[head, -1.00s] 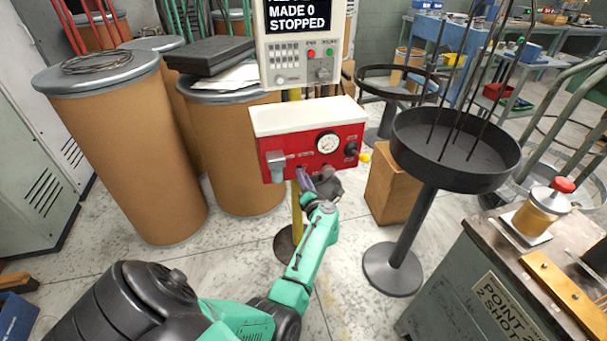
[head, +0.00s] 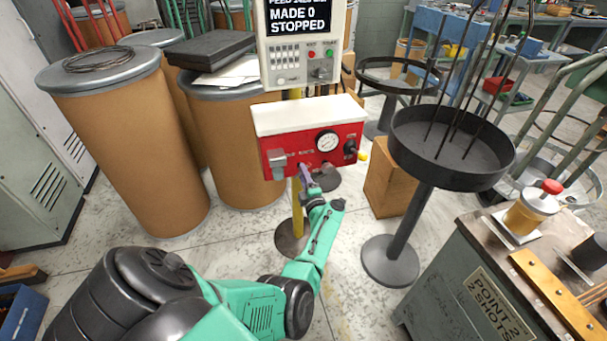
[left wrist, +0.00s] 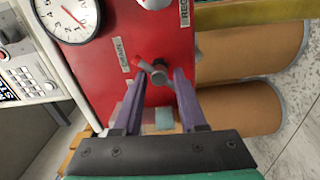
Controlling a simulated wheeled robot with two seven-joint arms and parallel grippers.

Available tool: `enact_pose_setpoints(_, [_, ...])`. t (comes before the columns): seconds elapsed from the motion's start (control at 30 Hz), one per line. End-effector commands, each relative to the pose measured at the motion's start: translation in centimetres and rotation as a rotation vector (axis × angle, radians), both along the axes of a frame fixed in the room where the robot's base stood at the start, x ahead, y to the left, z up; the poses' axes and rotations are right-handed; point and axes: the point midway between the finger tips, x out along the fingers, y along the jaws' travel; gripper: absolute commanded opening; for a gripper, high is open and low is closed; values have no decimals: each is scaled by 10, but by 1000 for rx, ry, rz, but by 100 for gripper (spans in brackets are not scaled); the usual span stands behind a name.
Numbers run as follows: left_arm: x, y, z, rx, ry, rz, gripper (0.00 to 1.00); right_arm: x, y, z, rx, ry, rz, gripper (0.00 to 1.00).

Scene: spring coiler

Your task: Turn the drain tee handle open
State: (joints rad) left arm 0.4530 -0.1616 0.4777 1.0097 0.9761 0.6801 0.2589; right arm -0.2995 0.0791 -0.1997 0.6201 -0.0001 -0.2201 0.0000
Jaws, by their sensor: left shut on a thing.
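The red panel box (head: 340,158) with a white top stands on a yellow post. Its drain tee handle (left wrist: 157,73) is a small grey crossbar beside the "DRAIN" label (left wrist: 124,56) in the left wrist view. My left gripper (head: 304,175) is at the underside of the box front in the head view. In the left wrist view its two purple fingers (left wrist: 161,80) lie on either side of the tee handle and are shut on it. In the head view the handle is hidden by the gripper. My right gripper is out of view.
A pressure gauge (head: 327,141), a black knob (head: 350,149) and a grey switch block (head: 277,160) sit on the box front. A control screen (head: 297,40) is above. Fibre drums (head: 128,150) stand left, and a black dish stand (head: 440,165) stands right.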

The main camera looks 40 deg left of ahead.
Motion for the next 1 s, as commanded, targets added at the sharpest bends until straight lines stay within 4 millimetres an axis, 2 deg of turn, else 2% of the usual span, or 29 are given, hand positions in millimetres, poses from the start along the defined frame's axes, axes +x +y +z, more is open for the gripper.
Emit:
enact_pose_setpoints(0.23, [0, 0, 0, 57, 81, -3, 0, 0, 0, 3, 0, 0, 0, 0])
enact_pose_setpoints(0.73, [-1, 0, 0, 72, 99, -2, 0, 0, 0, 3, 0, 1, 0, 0])
enact_pose_setpoints(0.77, [-1, 0, 0, 72, 99, -2, 50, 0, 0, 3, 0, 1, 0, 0])
enact_pose_setpoints(0.8, [-1, 1, 0, 72, 99, -2, 65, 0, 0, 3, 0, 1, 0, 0])
enact_pose_setpoints(0.83, [-1, 1, 0, 72, 99, -1, 74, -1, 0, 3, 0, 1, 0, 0])
enact_pose_setpoints(1.0, [0, 1, 0, 68, 95, -1, 74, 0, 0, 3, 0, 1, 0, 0])
